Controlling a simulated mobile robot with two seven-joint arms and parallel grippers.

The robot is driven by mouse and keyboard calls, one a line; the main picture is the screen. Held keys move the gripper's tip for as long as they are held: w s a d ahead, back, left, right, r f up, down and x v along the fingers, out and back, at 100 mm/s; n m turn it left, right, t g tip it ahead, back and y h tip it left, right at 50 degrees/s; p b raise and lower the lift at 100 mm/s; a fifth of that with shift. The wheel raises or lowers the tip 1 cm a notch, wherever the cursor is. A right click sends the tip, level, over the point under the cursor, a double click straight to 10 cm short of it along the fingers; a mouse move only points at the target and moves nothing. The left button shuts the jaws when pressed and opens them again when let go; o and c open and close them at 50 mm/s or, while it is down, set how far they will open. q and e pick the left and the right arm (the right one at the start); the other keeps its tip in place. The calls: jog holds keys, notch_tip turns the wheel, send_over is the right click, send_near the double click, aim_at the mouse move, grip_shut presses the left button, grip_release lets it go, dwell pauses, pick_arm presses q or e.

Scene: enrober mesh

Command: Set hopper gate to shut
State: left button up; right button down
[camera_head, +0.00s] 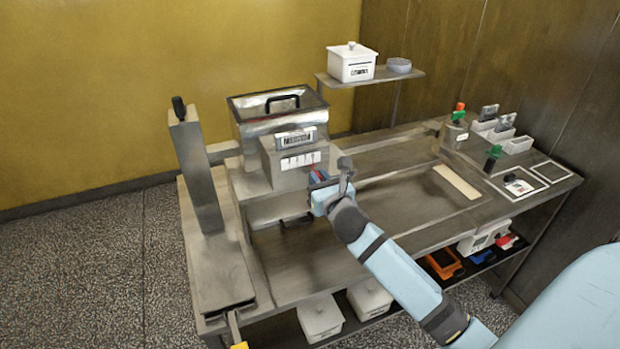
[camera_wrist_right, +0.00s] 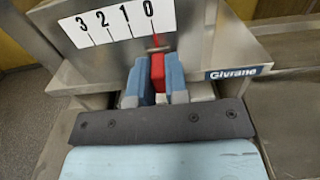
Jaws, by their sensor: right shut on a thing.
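The hopper (camera_head: 280,112) is a steel box with a black handle on its lid, standing at the back left of the bench. Below it is a steel housing with a white scale plate (camera_head: 300,160). In the right wrist view the scale plate (camera_wrist_right: 115,22) reads 3, 2, 1, 0 from left to right. The red gate lever (camera_wrist_right: 157,72) stands under the 0 mark. My right gripper (camera_wrist_right: 158,80) has its blue fingers on both sides of the red lever, shut on it. In the head view my right gripper (camera_head: 318,178) is at the front of the housing. My left gripper is out of view.
A tall steel column (camera_head: 196,170) stands left of the hopper. A shelf (camera_head: 375,77) at the back holds a white lidded box (camera_head: 352,64). White bins (camera_head: 320,318) sit under the bench. The benchtop (camera_head: 410,205) right of my arm is mostly clear.

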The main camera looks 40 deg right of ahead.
jog(key=shift+d+r, duration=0.1)
jog(key=shift+d, duration=0.05)
jog(key=c, duration=1.4)
grip_release()
jog(key=shift+o, duration=1.4)
jog(key=shift+s+d, duration=0.1)
jog(key=shift+d, duration=0.1)
jog(key=shift+a, duration=0.1)
jog(key=shift+a, duration=0.1)
jog(key=b+v, duration=0.2)
jog(key=v, duration=1.1)
jog(key=shift+s, duration=0.35)
